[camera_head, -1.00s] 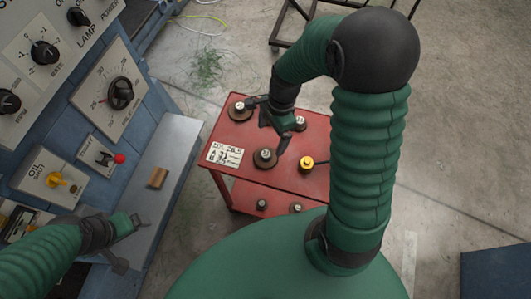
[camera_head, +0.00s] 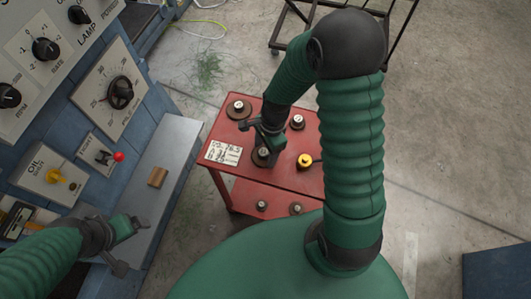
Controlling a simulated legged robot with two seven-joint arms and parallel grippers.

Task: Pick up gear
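A red cart (camera_head: 219,177) carries dark round gears on posts with pale tops. One gear (camera_head: 238,112) is at the back left, another (camera_head: 297,123) at the back right, and a third (camera_head: 256,160) near the front middle. My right gripper (camera_head: 258,142) is spread open just over the front middle gear, with one finger to the left and the other close to its post. The gripper partly hides this gear; I cannot tell whether they touch. My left gripper (camera_head: 132,245) is open and empty at the left, beside the blue console.
A yellow knob-like piece (camera_head: 305,161) stands right of the front middle gear. A card (camera_head: 223,153) lies on the cart's left corner. Posts stand on the lower shelf (camera_head: 278,196).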

